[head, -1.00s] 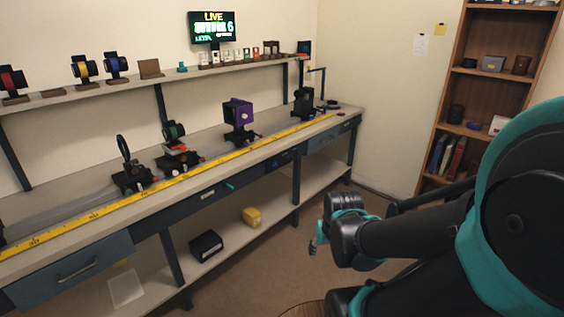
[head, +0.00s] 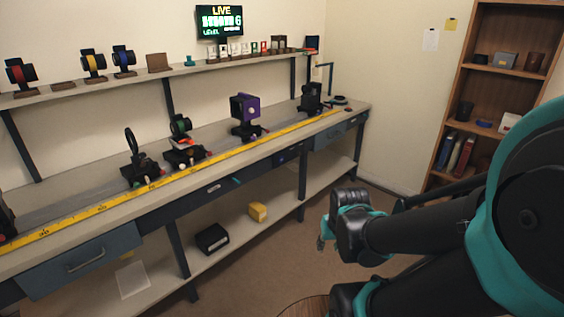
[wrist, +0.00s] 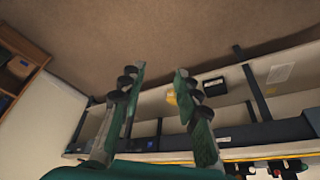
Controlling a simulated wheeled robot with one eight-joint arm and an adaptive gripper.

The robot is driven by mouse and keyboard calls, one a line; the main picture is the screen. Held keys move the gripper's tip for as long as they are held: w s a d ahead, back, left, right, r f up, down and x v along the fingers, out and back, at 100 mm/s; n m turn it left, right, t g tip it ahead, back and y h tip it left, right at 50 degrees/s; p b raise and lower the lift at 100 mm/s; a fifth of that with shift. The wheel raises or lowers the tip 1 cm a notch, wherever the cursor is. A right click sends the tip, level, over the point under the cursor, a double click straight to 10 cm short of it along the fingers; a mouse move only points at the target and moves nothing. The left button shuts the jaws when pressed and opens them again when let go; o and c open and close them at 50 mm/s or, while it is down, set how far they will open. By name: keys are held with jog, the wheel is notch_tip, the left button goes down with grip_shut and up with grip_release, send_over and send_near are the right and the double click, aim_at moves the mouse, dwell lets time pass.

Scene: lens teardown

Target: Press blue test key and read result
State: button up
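No blue test key can be made out for certain. A dark blue panel (head: 290,153) sits in the bench's front edge, too small to read. The lit display (head: 219,21) above the back shelf reads "LIVE" at the top, with green characters ending in 6 and "LEVEL" below; the rest is blurred. My gripper (wrist: 158,78) is open and empty in the wrist view, its two fingers well apart. In the head view my gripper (head: 322,240) hangs over the floor, in front of and apart from the bench.
The bench (head: 205,195) carries a yellow scale (head: 130,200) and several optical mounts, including a purple box (head: 245,107). A yellow block (head: 257,212) and a black box (head: 212,239) lie on its lower shelf. A bookcase (head: 463,85) stands at right. Floor between is clear.

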grip_shut()
dwell(1.2)
